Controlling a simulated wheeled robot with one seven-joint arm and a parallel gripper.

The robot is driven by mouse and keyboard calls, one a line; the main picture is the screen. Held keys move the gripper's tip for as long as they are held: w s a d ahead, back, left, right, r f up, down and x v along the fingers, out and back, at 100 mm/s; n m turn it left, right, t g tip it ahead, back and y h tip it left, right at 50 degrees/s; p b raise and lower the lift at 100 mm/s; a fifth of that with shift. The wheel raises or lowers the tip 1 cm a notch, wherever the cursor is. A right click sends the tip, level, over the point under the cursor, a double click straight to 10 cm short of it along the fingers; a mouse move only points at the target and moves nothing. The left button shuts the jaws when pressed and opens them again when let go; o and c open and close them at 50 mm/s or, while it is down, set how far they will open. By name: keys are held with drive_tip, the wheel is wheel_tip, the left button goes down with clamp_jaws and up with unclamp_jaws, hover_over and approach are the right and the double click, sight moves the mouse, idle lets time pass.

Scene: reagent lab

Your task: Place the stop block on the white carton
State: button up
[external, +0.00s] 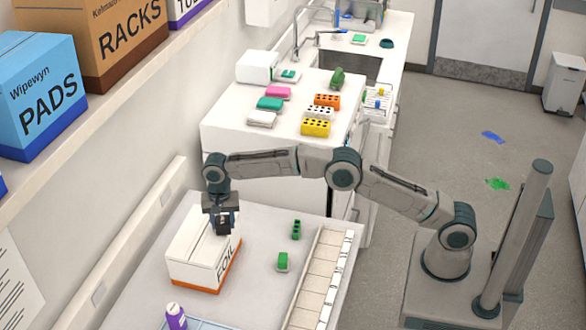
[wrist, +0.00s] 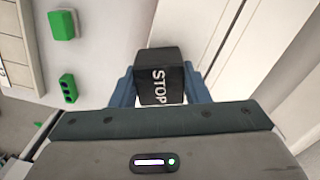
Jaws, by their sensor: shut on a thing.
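The stop block (wrist: 160,78) is a black block with white STOP lettering. In the wrist view it sits between the two blue fingers of my gripper (wrist: 160,90), which is shut on it. The white carton (external: 190,247) has FOIL lettering and an orange lower edge, and stands on the bench in the external view. My gripper (external: 224,222) points down over the carton's top, toward its right side. The block shows there only as a dark shape at the fingers. I cannot tell whether it touches the carton.
Two green items (external: 283,262) (external: 296,230) stand on the bench right of the carton, beside a long sectioned tray (external: 318,285). A purple bottle (external: 175,317) is at the front. A shelf with large boxes (external: 40,95) runs along the left wall.

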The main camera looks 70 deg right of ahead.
drive_tip(key=shift+f, duration=0.1)
drive_tip(key=o, duration=1.1)
drive_tip(key=shift+o, duration=0.2)
